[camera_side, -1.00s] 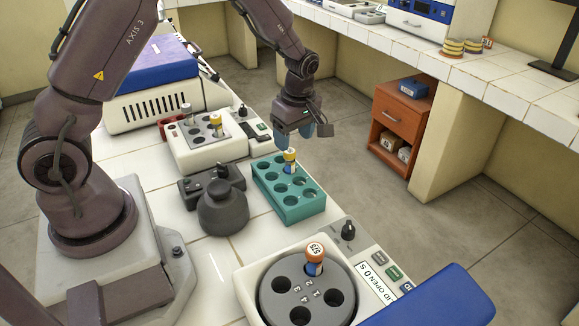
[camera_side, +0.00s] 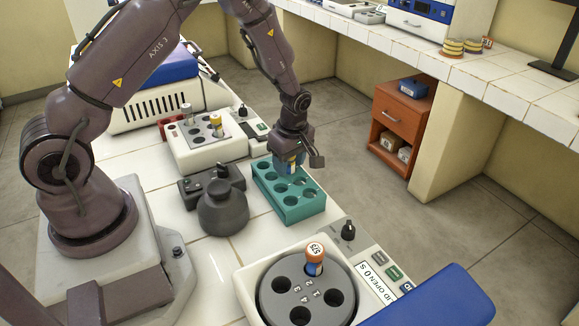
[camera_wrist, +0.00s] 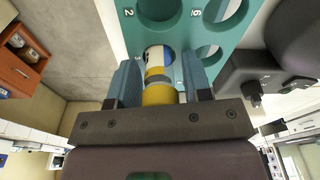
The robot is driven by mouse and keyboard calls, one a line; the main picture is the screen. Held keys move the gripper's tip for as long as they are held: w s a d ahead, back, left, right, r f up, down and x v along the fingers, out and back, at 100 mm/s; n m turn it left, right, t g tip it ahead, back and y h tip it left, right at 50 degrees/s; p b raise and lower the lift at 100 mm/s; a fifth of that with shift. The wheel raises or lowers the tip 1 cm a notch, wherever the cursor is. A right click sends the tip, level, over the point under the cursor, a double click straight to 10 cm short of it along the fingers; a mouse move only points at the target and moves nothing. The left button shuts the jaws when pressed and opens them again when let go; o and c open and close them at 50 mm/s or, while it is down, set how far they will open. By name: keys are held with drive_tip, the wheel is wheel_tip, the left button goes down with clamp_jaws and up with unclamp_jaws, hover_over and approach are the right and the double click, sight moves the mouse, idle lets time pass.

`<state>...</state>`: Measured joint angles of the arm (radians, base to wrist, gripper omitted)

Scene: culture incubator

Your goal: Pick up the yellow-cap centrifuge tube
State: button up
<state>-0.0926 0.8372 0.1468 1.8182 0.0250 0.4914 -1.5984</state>
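The yellow-cap centrifuge tube (camera_side: 290,167) stands upright in a hole of the teal rack (camera_side: 304,210). Its yellow cap (camera_wrist: 159,94) and pale body show in the wrist view. My gripper (camera_side: 289,160) points down over the far end of the rack. Its blue fingers (camera_wrist: 161,88) stand on either side of the cap, very close to it. I cannot tell whether they press on it. The gripper hides most of the tube in the side view. Another yellow-topped tube (camera_side: 215,120) stands in the white device behind the rack.
A dark grey device (camera_side: 222,207) stands left of the rack. The white device (camera_side: 185,153) is close behind. The rack's other holes look empty.

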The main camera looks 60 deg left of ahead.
drive_tip(key=c, duration=0.6)
